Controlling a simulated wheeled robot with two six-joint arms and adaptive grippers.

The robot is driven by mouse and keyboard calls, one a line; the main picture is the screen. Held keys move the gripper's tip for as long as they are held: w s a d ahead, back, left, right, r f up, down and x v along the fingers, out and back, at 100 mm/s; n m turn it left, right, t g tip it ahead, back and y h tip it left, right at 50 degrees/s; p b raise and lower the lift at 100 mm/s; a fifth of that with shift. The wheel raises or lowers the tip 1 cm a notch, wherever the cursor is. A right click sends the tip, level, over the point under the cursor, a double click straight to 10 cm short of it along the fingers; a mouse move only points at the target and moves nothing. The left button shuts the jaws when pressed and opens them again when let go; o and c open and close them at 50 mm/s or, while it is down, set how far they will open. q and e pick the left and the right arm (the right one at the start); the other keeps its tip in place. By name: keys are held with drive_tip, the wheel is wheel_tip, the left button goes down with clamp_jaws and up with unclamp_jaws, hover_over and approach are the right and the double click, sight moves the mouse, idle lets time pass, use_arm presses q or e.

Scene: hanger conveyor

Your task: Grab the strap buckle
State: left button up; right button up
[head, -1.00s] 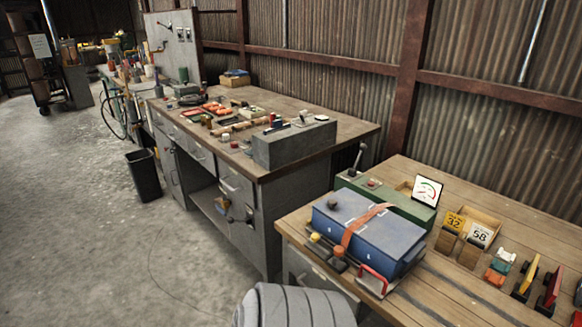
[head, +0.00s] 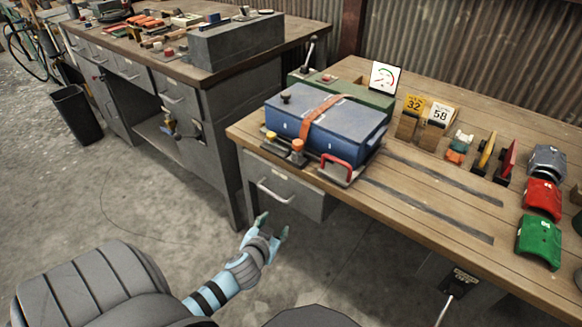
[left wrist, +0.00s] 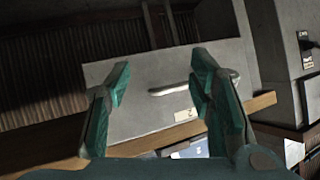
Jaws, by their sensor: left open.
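A blue box (head: 350,137) with an orange strap (head: 324,112) over its lid stands on the near wooden workbench. The strap runs down the front of the box; I cannot make out a separate buckle on it. My left gripper (head: 272,225) is open and empty. It is in front of the bench, lower in the picture than the box and apart from it. In the left wrist view my open left gripper (left wrist: 160,65) faces a grey drawer with a metal handle (left wrist: 172,89). The strap is not recognisable there. My right gripper is not in view.
Orange and yellow knobs (head: 297,147) and a red handle (head: 335,166) stand along the box's front. A green case (head: 372,97) is behind it. Number cards, clamps and red and green covers (head: 541,198) lie to the right. The grey drawer (head: 281,187) is below the bench edge.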

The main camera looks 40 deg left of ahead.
use_arm(q)
wheel_tip(320, 180, up, 8)
drive_tip(key=w+n+t+y+b, duration=0.1)
drive_tip(key=w+t+b, duration=0.1)
drive_tip(key=w+t, duration=0.1)
drive_tip(key=n+t+y+b, duration=0.1)
drive_tip(key=n+t+b, duration=0.1)
approach(296, 147)
drive_tip(key=b+x, duration=0.1)
drive_tip(key=x, duration=1)
drive_tip(key=shift+w+a+b, duration=0.1)
drive_tip(key=shift+w+b, duration=0.25)
drive_tip(key=shift+b, duration=0.05)
drive_tip(key=c, duration=0.3)
clamp_jaws()
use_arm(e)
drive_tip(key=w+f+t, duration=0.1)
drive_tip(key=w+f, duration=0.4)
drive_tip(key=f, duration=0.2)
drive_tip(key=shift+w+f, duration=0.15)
